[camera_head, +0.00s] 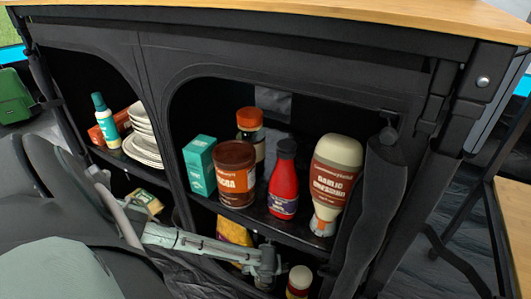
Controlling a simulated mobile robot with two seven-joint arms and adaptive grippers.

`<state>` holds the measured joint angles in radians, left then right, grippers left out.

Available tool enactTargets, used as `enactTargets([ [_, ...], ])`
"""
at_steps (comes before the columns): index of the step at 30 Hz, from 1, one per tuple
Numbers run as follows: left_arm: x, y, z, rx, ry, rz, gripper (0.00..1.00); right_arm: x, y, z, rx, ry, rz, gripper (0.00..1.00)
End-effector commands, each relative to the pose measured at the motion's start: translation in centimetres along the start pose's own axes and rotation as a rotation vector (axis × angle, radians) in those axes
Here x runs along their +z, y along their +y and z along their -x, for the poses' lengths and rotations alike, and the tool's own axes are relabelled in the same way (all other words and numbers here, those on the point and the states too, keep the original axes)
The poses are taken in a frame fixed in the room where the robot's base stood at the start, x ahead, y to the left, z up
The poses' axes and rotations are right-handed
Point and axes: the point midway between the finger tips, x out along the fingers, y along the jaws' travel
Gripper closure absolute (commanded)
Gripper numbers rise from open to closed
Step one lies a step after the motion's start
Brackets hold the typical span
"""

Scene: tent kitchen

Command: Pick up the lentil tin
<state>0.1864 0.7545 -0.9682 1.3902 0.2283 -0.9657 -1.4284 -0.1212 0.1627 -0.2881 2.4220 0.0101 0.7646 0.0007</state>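I cannot pick out a tin with a readable lentil label. A brown container with an orange-brown lid (235,174) stands on the upper shelf of the right compartment, its label partly readable as "COA". A jar with a white lid (299,281) is low in the right compartment, cut off by the bottom edge. My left arm comes in from the left, and my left gripper (267,264) is at the lower shelf opening, left of that jar and in front of a yellow packet (234,232). Its fingers are too small and dark to tell their opening. My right gripper is not in view.
The upper shelf also holds a teal box (200,165), an orange-capped jar (250,125), a red bottle (284,180) and a garlic sauce bottle (334,180). Plates (143,135) and a teal-capped bottle (105,120) are in the left compartment. Rolled dark fabric (372,210) hangs at the right opening.

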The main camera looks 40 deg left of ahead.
Motion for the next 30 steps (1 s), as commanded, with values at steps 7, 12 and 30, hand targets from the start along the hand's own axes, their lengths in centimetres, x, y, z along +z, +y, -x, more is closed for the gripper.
enactTargets([
  [7,0.02,-0.05,0.1,-0.001,0.0,0.0,0.22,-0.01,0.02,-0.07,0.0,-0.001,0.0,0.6],
  [12,0.01,-0.04,0.1,-0.001,0.0,0.0,0.43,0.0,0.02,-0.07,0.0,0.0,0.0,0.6],
  [30,0.13,-0.08,0.27,-0.001,0.0,0.001,0.85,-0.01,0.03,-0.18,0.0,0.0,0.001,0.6],
])
